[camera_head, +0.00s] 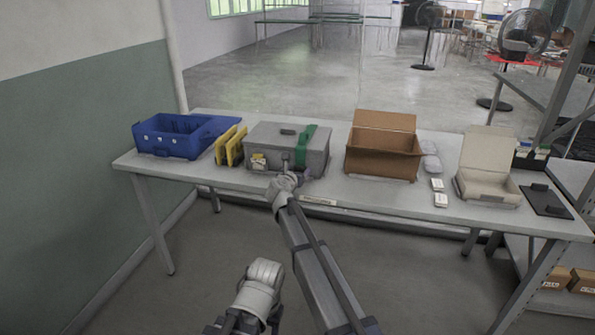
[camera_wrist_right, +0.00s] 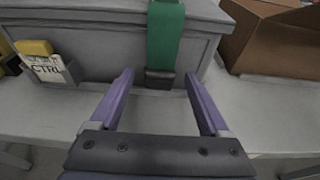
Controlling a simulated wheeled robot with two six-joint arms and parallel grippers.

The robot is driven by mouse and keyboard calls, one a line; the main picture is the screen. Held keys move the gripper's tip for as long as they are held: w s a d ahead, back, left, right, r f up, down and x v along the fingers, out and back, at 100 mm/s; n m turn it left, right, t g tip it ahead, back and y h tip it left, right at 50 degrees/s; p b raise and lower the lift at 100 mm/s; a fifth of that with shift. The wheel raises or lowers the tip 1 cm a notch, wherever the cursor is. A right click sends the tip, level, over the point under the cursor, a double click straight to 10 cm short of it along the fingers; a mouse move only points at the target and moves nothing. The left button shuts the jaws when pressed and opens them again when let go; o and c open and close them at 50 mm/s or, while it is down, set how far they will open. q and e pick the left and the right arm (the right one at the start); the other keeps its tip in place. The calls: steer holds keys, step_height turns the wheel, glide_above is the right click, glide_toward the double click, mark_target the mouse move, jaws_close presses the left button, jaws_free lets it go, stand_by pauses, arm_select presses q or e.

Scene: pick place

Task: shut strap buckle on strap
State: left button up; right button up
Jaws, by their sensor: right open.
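A grey case (camera_head: 270,146) stands on the table with a green strap (camera_head: 305,147) over its lid and down its front. In the right wrist view the strap (camera_wrist_right: 165,38) ends in a dark buckle (camera_wrist_right: 160,79) low on the case front, close to the tabletop. My right gripper (camera_wrist_right: 159,76) is open, its purple fingers to either side of the buckle. In the head view my right gripper (camera_head: 292,163) is at the case front. Whether the buckle is latched cannot be seen.
Left of the case are yellow items (camera_head: 230,146) and a blue crate (camera_head: 172,135). A card holder (camera_wrist_right: 47,68) is on the case front. Right are an open brown box (camera_head: 383,160), small white boxes (camera_head: 439,193) and a pale open carton (camera_head: 487,186). The table's front strip is mostly clear.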

arm_select(q)
steer(key=shift+r+p, duration=0.9)
steer(key=shift+r, duration=0.05)
arm_select(e)
steer(key=v, duration=0.7)
steer(key=shift+s, duration=0.3)
steer(key=shift+o, duration=0.4)
steer(key=shift+a, duration=0.1)
